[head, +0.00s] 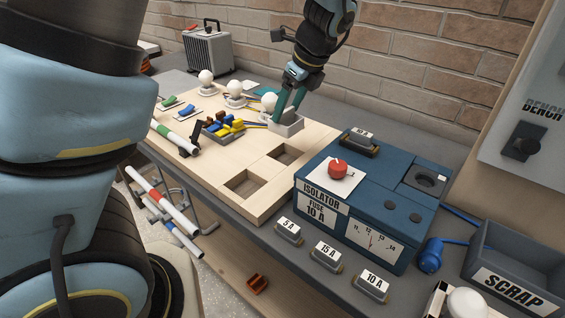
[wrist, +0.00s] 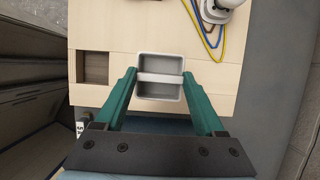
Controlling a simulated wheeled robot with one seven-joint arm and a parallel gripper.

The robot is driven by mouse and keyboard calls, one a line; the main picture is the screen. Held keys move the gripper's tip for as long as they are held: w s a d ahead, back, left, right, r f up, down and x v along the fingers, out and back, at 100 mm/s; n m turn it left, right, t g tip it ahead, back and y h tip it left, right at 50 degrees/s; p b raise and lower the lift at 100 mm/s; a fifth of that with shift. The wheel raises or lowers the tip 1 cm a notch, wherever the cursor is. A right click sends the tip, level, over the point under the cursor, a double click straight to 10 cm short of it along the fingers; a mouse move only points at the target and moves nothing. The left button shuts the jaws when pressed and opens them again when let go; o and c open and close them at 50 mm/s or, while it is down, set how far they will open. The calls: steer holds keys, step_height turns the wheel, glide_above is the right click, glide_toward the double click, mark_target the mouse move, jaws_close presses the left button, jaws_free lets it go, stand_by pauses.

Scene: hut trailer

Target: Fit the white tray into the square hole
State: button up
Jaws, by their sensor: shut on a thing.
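The white tray (wrist: 160,65) is a light grey-white open box with a divider across it. My gripper (wrist: 159,76) is shut on it, with one green finger at each side. In the head view the tray (head: 290,128) is at the far right part of the wooden board (head: 210,115), upright below my gripper (head: 287,108). I cannot tell whether it touches the board. Two recesses show in the board: one nearer the tray (head: 286,154) and one nearer the front (head: 243,183). In the wrist view one recess (wrist: 95,67) lies left of the tray, apart from it.
A white bulb (head: 269,101) and coloured wires are close behind the tray. The blue isolator box (head: 374,190) stands to the right, with labelled fuses (head: 327,256) in front. A brick wall is behind.

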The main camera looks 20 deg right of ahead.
mark_target(297, 124)
step_height(297, 124, down, 10)
steer(key=shift+f+p, duration=0.25)
steer(key=shift+p, duration=1)
steer(key=shift+f, duration=0.1)
steer(key=o, duration=1.3)
steer(key=b+v, duration=0.2)
steer(key=v, duration=1)
steer(key=shift+w, duration=0.1)
steer(key=w+a+f+n+g+h, duration=0.1)
steer(key=w+a+n, duration=0.1)
steer(key=a+n, duration=0.6)
steer(key=w+a+f+n+g, duration=0.1)
steer(key=w+a+n+g, duration=0.1)
steer(key=a+n, duration=0.6)
steer(key=shift+s+a+f+n+t+h, duration=0.1)
steer(key=shift+s+a+n+h, duration=0.3)
steer(key=shift+a+n, duration=2.1)
steer(key=shift+s+a+f+n+t+h, duration=0.1)
steer(key=shift+s+a+n, duration=0.65)
steer(key=shift+a+n, duration=1.75)
steer(key=shift+s+a+f+n+t+h, duration=0.15)
steer(key=shift+s+a+n, duration=0.4)
steer(key=shift+a+n, duration=1.9)
steer(key=shift+a+m, duration=0.9)
steer(key=shift+m, duration=0.05)
